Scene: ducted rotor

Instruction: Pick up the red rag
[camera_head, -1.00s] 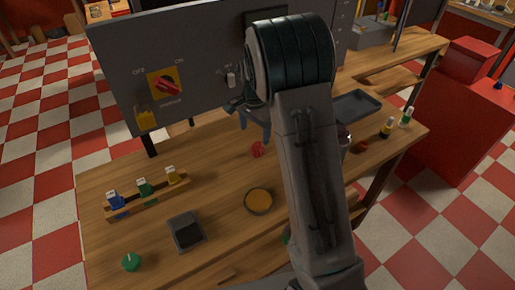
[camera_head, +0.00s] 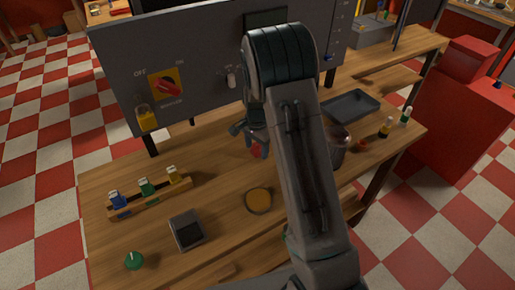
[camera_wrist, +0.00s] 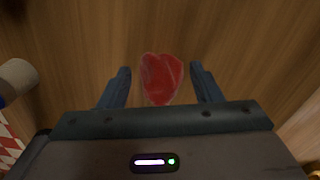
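The red rag (camera_wrist: 161,78) is a small crumpled red bundle on the wooden workbench. In the wrist view it lies between and slightly beyond the two blue-grey fingers of my gripper (camera_wrist: 160,84). The fingers are spread apart, with a gap on each side of the rag. In the head view my gripper (camera_head: 257,146) is over the bench, and only a bit of the rag (camera_head: 256,153) shows beneath it. The rest of the rag is hidden there by the gripper.
A metal pot (camera_head: 338,146) and a dark tray (camera_head: 350,105) are to the right.

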